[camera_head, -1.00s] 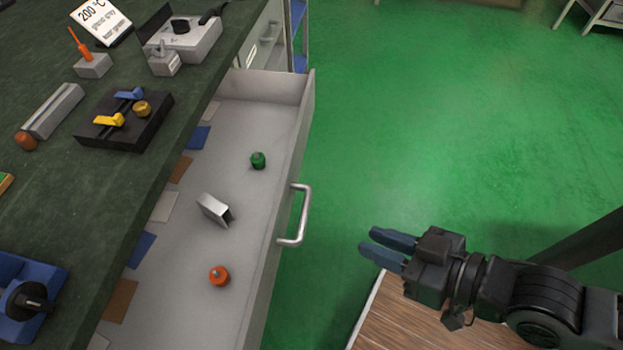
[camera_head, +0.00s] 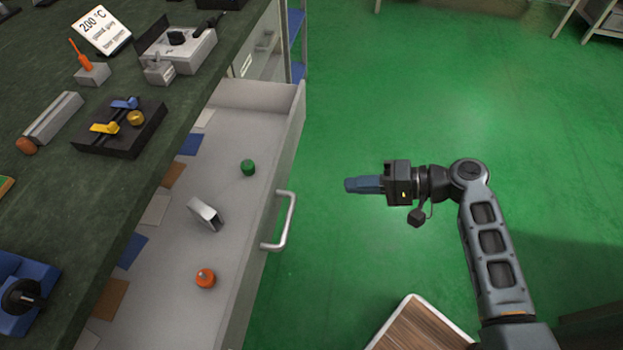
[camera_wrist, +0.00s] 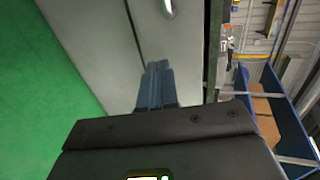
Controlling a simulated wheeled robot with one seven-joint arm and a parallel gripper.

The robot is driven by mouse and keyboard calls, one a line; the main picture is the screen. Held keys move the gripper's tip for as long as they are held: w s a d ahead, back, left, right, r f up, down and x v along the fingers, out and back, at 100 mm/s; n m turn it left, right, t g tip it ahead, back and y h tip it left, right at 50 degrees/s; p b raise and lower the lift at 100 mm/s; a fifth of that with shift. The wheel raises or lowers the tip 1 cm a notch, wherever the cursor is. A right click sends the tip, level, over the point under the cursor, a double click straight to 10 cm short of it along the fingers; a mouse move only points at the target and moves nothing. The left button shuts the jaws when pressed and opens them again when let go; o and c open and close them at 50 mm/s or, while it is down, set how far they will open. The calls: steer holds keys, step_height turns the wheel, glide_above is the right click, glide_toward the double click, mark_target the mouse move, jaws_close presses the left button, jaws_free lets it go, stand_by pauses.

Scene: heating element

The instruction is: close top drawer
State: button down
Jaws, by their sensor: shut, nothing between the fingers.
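The top drawer (camera_head: 272,160) stands pulled out from under the dark green workbench top. Its metal bar handle (camera_head: 284,222) is on the outer front face, and part of a handle (camera_wrist: 167,8) shows at the top of the wrist view. Inside the drawer lie a green cylinder (camera_head: 248,167), a silver box-shaped piece (camera_head: 206,214) and an orange knob-like piece (camera_head: 206,278). My gripper (camera_head: 350,185) is right of the drawer front, apart from the handle in the head view. Its blue fingers (camera_wrist: 156,85) are together and empty, pointing toward the grey drawer fronts.
The workbench top (camera_head: 60,190) holds a black fixture (camera_head: 118,142), a grey device (camera_head: 180,48) and a blue holder (camera_head: 22,290). Open green floor (camera_head: 450,110) lies right of the drawer. A wood-topped surface (camera_head: 420,328) is at the bottom. Blue shelving (camera_wrist: 280,110) shows at right in the wrist view.

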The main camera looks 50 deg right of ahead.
mark_target(281, 182)
steer(key=x, duration=0.4)
steer(key=r+p+x, duration=0.1)
steer(key=x, duration=0.8)
steer(key=shift+w+a+r, duration=0.1)
steer(key=shift+w+a, duration=0.1)
steer(key=shift+w, duration=0.3)
steer(key=w+a+b, duration=0.1)
steer(key=w+a, duration=0.3)
steer(key=w, duration=0.2)
steer(key=w+a+b, duration=0.2)
steer(key=w+a, duration=0.2)
steer(key=w, duration=0.2)
steer(key=w+a+b, duration=0.2)
steer(key=w+a, duration=0.2)
steer(key=w, duration=0.2)
steer(key=shift+w+a, duration=0.3)
steer(key=shift+w, duration=0.05)
steer(key=shift+w+a, duration=0.15)
steer(key=shift+w, duration=0.05)
steer(key=shift+w+a+r, duration=0.15)
steer(key=shift+w, duration=0.05)
steer(key=v, duration=0.8)
steer(key=shift+s, duration=0.1)
